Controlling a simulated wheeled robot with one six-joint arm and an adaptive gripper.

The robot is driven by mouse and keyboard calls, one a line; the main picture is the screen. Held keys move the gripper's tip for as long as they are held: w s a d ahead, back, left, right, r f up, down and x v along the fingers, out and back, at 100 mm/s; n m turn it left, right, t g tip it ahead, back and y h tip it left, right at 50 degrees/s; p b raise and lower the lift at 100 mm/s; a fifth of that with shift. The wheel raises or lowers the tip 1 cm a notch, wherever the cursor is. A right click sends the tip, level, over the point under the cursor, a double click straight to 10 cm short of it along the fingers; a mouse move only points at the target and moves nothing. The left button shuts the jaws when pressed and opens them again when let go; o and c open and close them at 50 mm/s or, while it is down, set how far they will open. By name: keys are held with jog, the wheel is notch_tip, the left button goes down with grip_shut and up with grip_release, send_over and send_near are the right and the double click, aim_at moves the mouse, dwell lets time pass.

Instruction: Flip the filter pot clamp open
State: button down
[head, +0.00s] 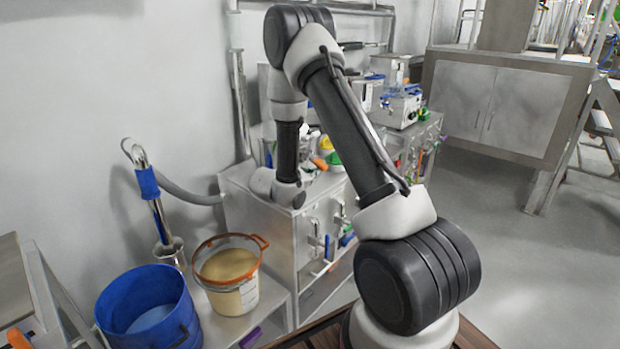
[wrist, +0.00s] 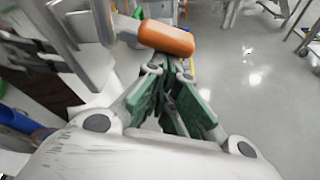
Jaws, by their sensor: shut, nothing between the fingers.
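In the wrist view my gripper (wrist: 176,66) has its green-padded fingers drawn together at the tips, with nothing between them. An orange rounded grip (wrist: 166,38) on a metal part lies just beyond and slightly left of the fingertips. It may be the clamp's handle; I cannot tell whether the fingers touch it. In the head view my arm reaches over a steel cabinet (head: 255,225), and my gripper cannot be made out. A small orange piece (head: 321,164) shows beside my wrist there. The filter pot itself cannot be clearly identified.
A blue bucket (head: 115,312) and a cream tub with an orange rim (head: 231,296) stand at the lower left. A steel cylinder with a blue sleeve (head: 147,183) stands behind them. Lab devices (head: 400,105) sit farther back. The grey floor (head: 530,260) at right is clear.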

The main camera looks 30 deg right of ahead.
aim_at(321, 166)
jog(key=r+n+g, duration=0.1)
jog(key=s+r+n+g, duration=0.1)
jog(key=n, duration=0.1)
jog(key=s+r+n+g+h, duration=0.1)
jog(key=r, duration=0.1)
jog(key=shift+d+n, duration=0.3)
jog(key=shift+n, duration=0.1)
jog(key=shift+r+n, duration=0.4)
jog(key=shift+r, duration=0.25)
jog(key=shift+r, duration=0.15)
jog(key=shift+w, duration=0.1)
